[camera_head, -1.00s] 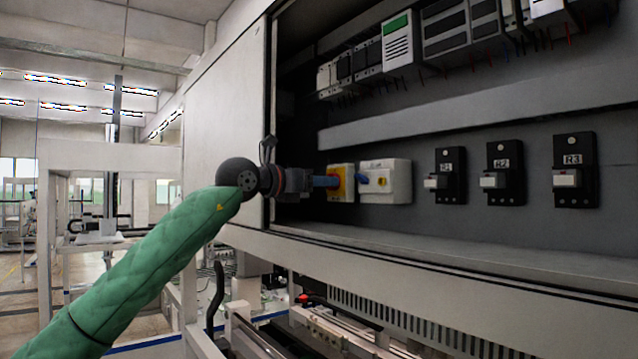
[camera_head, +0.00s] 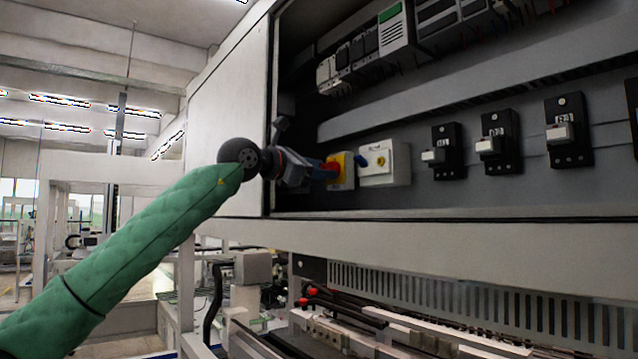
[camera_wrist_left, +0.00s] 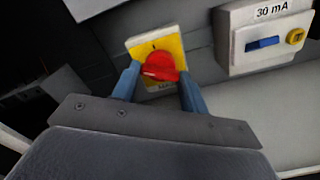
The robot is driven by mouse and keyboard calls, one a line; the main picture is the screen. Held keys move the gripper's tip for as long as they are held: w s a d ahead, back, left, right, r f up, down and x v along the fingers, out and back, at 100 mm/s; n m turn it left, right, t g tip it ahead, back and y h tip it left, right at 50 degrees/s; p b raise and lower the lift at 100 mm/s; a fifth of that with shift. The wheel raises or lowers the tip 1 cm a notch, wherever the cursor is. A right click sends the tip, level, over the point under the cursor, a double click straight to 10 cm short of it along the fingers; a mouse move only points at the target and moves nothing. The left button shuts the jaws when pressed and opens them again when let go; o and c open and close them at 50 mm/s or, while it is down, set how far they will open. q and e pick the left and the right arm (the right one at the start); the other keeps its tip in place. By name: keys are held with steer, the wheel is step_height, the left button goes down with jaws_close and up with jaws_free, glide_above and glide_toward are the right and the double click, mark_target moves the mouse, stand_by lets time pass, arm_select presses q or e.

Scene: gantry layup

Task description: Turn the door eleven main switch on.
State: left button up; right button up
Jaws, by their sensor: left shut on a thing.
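The main switch is a red rotary knob (camera_wrist_left: 160,66) on a yellow plate (camera_wrist_left: 171,42), mounted on the cabinet's back panel. In the head view the yellow plate (camera_head: 347,172) shows at the cabinet's left side, with a bit of the red knob beside my gripper. My left gripper (camera_head: 328,170) reaches in from the left. In the left wrist view its two blue fingers (camera_wrist_left: 158,88) stand on either side of the red knob, shut on it. The knob looks tilted relative to the plate. The lettering on the plate is too small to read. My right gripper is not in view.
A white box (camera_head: 385,163) with a blue lever sits just right of the switch; the wrist view shows its "30 mA" label (camera_wrist_left: 270,10). Several black breakers (camera_head: 499,137) line the panel further right. The cabinet's lower lip (camera_head: 450,214) runs below.

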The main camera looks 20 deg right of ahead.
arm_select(q)
steer(key=shift+m+b, duration=2.5)
steer(key=shift+m, duration=3.4)
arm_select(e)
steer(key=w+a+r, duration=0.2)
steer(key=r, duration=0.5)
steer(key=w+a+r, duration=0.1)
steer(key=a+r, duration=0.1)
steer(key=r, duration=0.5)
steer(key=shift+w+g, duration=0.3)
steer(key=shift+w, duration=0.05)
arm_select(q)
steer(key=shift+f, duration=0.1)
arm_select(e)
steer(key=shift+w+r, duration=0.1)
arm_select(q)
steer(key=o, duration=1)
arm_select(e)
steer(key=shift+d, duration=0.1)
arm_select(q)
steer(key=shift+a, duration=0.1)
steer(key=shift+b+v, duration=1.65)
steer(key=shift+v, duration=2.2)
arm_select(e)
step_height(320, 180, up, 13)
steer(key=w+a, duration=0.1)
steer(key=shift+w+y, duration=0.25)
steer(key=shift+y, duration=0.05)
